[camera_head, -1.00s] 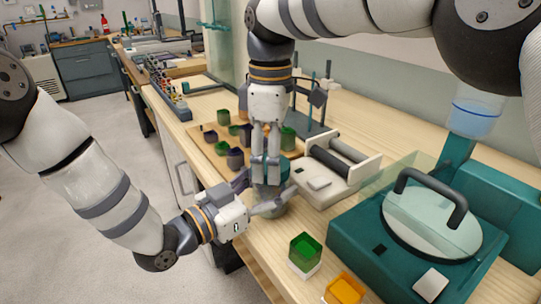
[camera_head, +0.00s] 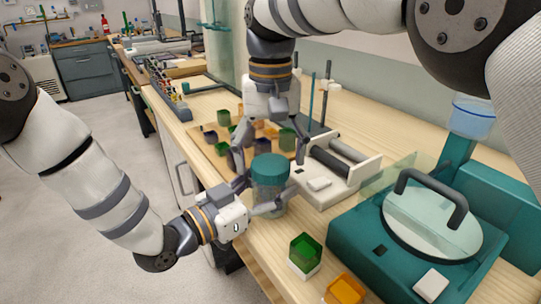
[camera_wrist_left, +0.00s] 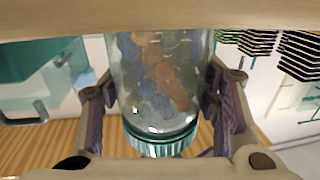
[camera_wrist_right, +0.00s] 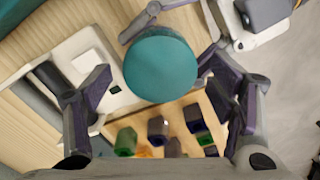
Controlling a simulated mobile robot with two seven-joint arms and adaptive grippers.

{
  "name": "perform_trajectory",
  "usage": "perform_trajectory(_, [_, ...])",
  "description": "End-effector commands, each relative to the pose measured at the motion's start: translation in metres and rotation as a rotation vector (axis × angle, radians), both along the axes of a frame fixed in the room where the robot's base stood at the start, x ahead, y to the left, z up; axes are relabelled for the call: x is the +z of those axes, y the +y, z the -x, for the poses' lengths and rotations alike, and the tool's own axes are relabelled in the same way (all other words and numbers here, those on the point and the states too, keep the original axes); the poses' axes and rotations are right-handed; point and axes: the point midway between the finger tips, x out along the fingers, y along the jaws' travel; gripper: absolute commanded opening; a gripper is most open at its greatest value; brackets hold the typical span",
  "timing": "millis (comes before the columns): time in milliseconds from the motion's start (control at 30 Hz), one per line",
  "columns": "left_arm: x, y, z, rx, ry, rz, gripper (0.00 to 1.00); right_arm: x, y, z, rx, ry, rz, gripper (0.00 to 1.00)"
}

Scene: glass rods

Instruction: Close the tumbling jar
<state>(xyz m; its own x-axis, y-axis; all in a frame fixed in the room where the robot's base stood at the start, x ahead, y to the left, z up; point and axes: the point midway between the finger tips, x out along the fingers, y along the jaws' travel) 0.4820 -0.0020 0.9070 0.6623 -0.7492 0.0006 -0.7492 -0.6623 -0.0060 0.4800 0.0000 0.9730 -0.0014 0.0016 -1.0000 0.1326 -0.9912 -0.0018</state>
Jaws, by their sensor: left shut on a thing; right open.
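The tumbling jar (camera_head: 268,196) is clear glass and stands upright at the front edge of the wooden bench. Its teal lid (camera_head: 269,168) sits on top of it. My left gripper (camera_head: 257,198) is shut on the jar's body from the left. In the left wrist view the jar (camera_wrist_left: 158,75) shows mottled blue and brown contents, with the ribbed lid (camera_wrist_left: 160,145) against its end. My right gripper (camera_head: 268,156) is open above the lid, fingers spread on either side. In the right wrist view the round lid (camera_wrist_right: 160,64) lies between the open fingers.
A cream roller machine (camera_head: 322,185) stands right of the jar. A teal device (camera_head: 350,232) with a handled clear lid is nearer. Green (camera_head: 305,248) and orange (camera_head: 345,289) cups are at the front edge. A wooden tray (camera_head: 213,149) with several cups is behind.

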Motion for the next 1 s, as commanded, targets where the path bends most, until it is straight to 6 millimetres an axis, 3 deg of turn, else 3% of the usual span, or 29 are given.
perform_trajectory(233, [0.001,0.000,0.000,0.000,-0.001,0.000,0.00,0.035,0.000,-0.001,0.000,-0.004,-0.002,0.76])
perform_trajectory(600, [0.001,0.000,0.000,0.000,-0.001,0.000,0.00,0.041,0.000,0.000,0.023,-0.001,-0.001,0.74])
perform_trajectory(667, [0.001,0.000,0.000,0.000,-0.001,0.000,0.00,0.043,0.003,0.001,0.118,0.003,-0.002,0.74])
perform_trajectory(900, [0.001,0.000,0.000,0.000,-0.001,0.000,0.00,0.069,0.003,0.001,0.723,-0.001,-0.003,0.74])
perform_trajectory(1000, [0.001,0.000,0.000,0.000,-0.001,0.000,0.00,0.074,0.000,0.000,0.830,-0.005,-0.003,0.74])
